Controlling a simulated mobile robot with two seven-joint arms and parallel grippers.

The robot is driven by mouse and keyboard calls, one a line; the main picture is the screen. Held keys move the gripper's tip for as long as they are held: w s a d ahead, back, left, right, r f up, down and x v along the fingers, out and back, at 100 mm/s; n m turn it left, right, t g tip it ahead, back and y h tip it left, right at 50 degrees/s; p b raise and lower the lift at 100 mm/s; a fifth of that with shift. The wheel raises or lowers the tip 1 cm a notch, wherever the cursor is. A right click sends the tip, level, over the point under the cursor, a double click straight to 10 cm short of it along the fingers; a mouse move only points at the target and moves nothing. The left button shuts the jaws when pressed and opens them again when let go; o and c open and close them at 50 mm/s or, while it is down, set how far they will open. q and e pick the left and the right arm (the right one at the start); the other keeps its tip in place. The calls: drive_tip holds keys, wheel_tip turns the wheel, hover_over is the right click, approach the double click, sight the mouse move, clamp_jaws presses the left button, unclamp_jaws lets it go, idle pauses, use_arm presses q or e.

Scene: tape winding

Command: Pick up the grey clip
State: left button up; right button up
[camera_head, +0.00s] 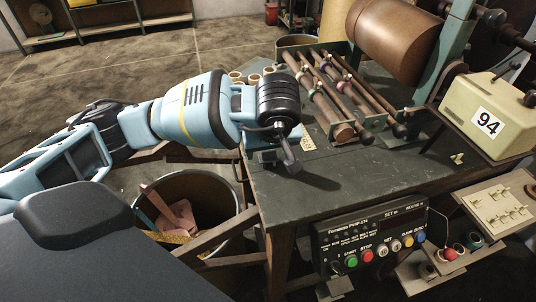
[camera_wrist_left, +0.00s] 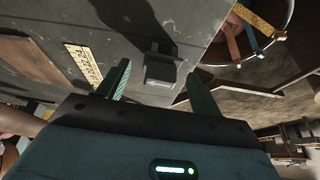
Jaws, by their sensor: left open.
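The grey clip (camera_wrist_left: 160,76) is a small blocky piece at the edge of the dark worktable, seen in the left wrist view between my left gripper's two fingers. In the head view it appears as a small grey block (camera_head: 262,157) at the table's left edge, partly hidden by the gripper. My left gripper (camera_head: 286,154) is over that edge, pointing down. In the left wrist view its green fingers (camera_wrist_left: 158,72) are spread apart, with the clip beyond and between them; I cannot tell whether they touch it. My right gripper is not in view.
The worktable (camera_head: 350,180) carries a rack of wooden rods (camera_head: 325,95) behind the gripper. A control box (camera_head: 370,240) with coloured buttons is at the front. A round bin (camera_head: 215,180) with tape scraps stands left of the table. The tabletop right of the gripper is mostly clear.

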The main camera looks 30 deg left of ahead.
use_arm(q)
drive_tip(key=shift+c, duration=0.3)
drive_tip(key=c, duration=1)
drive_tip(key=shift+r, duration=0.7)
drive_tip(key=shift+s+r, duration=0.15)
drive_tip(key=shift+r, duration=0.4)
drive_tip(key=shift+s+r, duration=0.15)
drive_tip(key=shift+r, duration=0.35)
drive_tip(key=s+a+r+p, duration=0.1)
drive_tip(key=s, duration=1.4)
drive_tip(key=shift+s+a+r+p, duration=0.15)
drive_tip(key=shift+a+r+p, duration=0.05)
drive_tip(key=shift+a+p, duration=0.15)
